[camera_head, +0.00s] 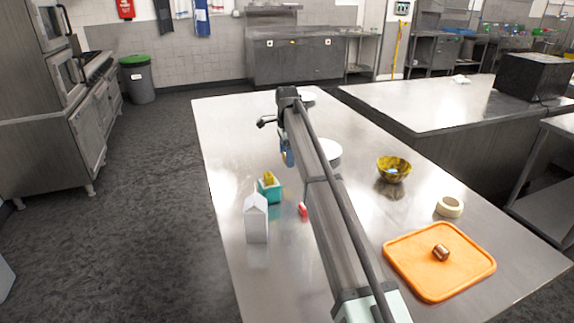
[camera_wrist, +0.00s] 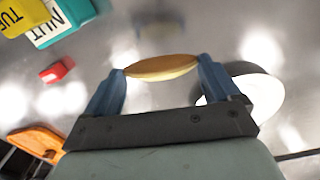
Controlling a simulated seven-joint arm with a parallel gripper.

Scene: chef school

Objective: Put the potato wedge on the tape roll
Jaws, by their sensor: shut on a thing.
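My gripper (camera_wrist: 162,80) is shut on the potato wedge (camera_wrist: 162,67), a yellow-tan, pointed piece held crosswise between the blue fingertips in the wrist view. In the head view, my gripper (camera_head: 287,152) is above the table, left of the white plate, and my arm largely hides it; the wedge cannot be made out there. The tape roll (camera_head: 450,207) is a cream ring lying flat on the right part of the table, with nothing on it. It is well apart from my gripper, to the right and nearer.
An orange board (camera_head: 412,280) with a copper-coloured cylinder (camera_head: 440,252) lies near the tape roll. A patterned bowl (camera_head: 394,169), white plate (camera_head: 329,150), white carton (camera_head: 256,219), teal and yellow boxes (camera_head: 269,187) and small red item (camera_head: 303,209) stand around. Table between bowl and tape is clear.

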